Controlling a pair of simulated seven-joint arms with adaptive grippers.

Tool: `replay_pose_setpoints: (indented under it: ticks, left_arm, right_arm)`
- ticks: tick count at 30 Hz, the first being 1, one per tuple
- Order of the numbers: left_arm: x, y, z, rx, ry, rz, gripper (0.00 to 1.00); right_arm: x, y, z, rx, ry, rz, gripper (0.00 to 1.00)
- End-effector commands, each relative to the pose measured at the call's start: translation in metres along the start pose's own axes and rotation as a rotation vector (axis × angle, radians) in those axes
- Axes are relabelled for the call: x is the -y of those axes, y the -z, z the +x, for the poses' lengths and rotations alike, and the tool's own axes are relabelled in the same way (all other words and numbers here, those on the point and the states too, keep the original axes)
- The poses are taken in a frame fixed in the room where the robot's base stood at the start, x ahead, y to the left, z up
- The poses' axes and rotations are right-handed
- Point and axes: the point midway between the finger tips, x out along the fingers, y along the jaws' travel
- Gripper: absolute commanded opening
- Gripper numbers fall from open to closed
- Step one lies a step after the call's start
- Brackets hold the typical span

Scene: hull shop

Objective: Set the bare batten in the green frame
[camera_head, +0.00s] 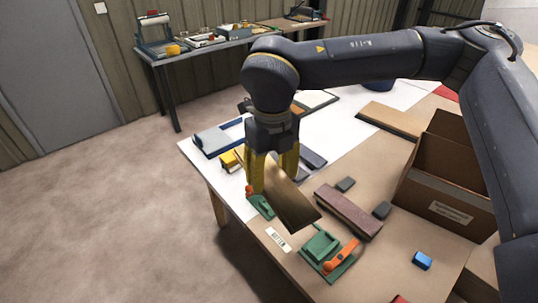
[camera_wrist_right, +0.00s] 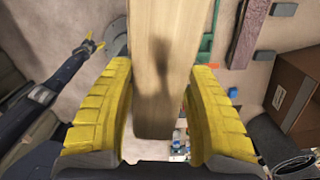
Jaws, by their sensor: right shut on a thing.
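The bare batten (camera_head: 291,203) is a plain pale-brown wooden bar. My right gripper (camera_head: 272,172) is shut on it with yellow fingers and holds it tilted above the table. In the right wrist view the batten (camera_wrist_right: 160,60) runs between the two fingers (camera_wrist_right: 165,115). The green frame shows as a green part with an orange handle (camera_head: 321,247) at the table's front and a smaller green part (camera_head: 262,206) left of the batten. The batten hides the space between them. My left gripper (camera_wrist_right: 93,43) shows small in the wrist view, its yellow tips apart and empty.
A purplish-brown bar (camera_head: 348,211) lies right of the batten, near small grey blocks (camera_head: 345,184). A cardboard box (camera_head: 450,205) stands at the right. A blue block (camera_head: 422,260) lies near the front right. A blue-and-white fixture (camera_head: 215,138) is at the far left corner.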

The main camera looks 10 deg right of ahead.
Motion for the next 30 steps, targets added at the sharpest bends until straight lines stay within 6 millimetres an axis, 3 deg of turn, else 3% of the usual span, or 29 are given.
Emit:
replay_pose_setpoints:
  ticks: [1,9,15,21,30]
  left_arm:
    - [0.000,0.000,0.000,0.000,0.000,0.000,0.84]
    - [0.000,0.000,0.000,0.000,0.000,0.000,0.84]
    - [0.000,0.000,0.000,0.000,0.000,0.000,0.84]
    - [0.000,0.000,0.000,0.000,0.000,0.000,0.84]
    - [0.000,0.000,0.000,0.000,0.000,0.000,0.84]
  right_arm:
    - [0.009,-0.005,0.021,-0.006,-0.001,0.006,0.21]
    - [0.054,-0.023,0.120,-0.005,-0.001,-0.010,0.21]
    - [0.088,-0.031,0.178,-0.003,0.000,-0.055,0.21]
    - [0.115,-0.039,0.210,0.000,0.000,-0.116,0.21]
    - [0.128,-0.047,0.224,0.000,-0.001,-0.167,0.21]
